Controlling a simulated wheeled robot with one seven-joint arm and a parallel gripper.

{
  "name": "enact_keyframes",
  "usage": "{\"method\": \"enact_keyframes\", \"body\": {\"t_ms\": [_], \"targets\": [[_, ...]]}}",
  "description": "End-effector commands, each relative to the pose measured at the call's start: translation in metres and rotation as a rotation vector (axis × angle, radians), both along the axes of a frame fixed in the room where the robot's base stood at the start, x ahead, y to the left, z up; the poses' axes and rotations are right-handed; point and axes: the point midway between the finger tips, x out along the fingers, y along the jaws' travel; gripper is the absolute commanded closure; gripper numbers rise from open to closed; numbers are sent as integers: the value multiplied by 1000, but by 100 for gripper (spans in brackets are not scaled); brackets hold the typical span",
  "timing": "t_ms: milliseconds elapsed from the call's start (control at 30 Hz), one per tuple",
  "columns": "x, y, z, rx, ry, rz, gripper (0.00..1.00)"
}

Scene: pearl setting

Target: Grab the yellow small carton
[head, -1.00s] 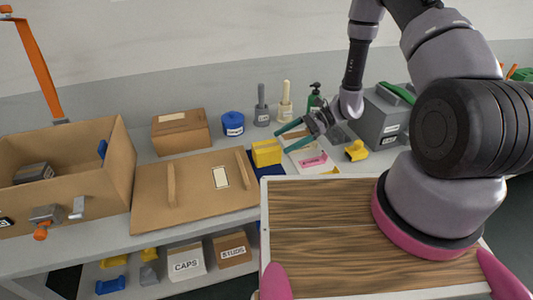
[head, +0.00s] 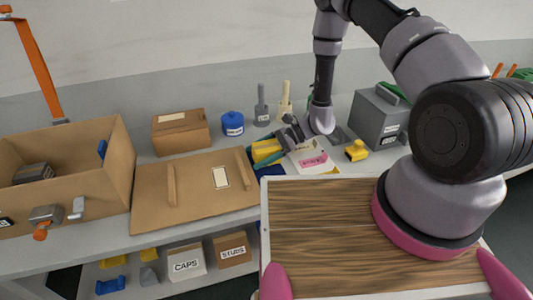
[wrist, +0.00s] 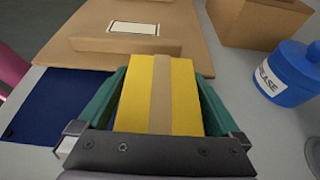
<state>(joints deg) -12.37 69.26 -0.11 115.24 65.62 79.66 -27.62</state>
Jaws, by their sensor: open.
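The yellow small carton (wrist: 134,95) has a tan strip down its middle. In the wrist view it lies between the two green fingers of my gripper (wrist: 158,88), one finger along each side. A thin gap seems to show beside the fingers, and I cannot tell whether either touches it. In the head view the carton (head: 266,148) is partly hidden by my gripper (head: 272,153), which is open around it. The carton sits at the edge of a dark blue mat (wrist: 60,105).
A brown panel with a bar (head: 195,190) lies just beyond the carton. A blue tub (head: 232,123) and a brown box (head: 180,131) stand behind. A pink-marked white tray (head: 318,163), a yellow item (head: 356,151) and a grey toolbox (head: 378,118) are to the right.

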Motion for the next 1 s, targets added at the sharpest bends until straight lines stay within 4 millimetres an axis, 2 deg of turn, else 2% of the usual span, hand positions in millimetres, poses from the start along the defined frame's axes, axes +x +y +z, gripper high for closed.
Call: {"method": "enact_keyframes", "body": {"t_ms": [67, 100, 167, 300, 333, 667, 833, 1000], "targets": [[0, 0, 0, 0, 0, 0, 0], [0, 0, 0, 0, 0, 0, 4], [0, 0, 0, 0, 0, 0, 27], [0, 0, 0, 0, 0, 1, 80], [0, 0, 0, 0, 0, 0, 87], [0, 0, 6, 0, -1, 0, 87], [0, 0, 26, 1, -2, 1, 87], [0, 0, 58, 1, -3, 1, 87]]}}
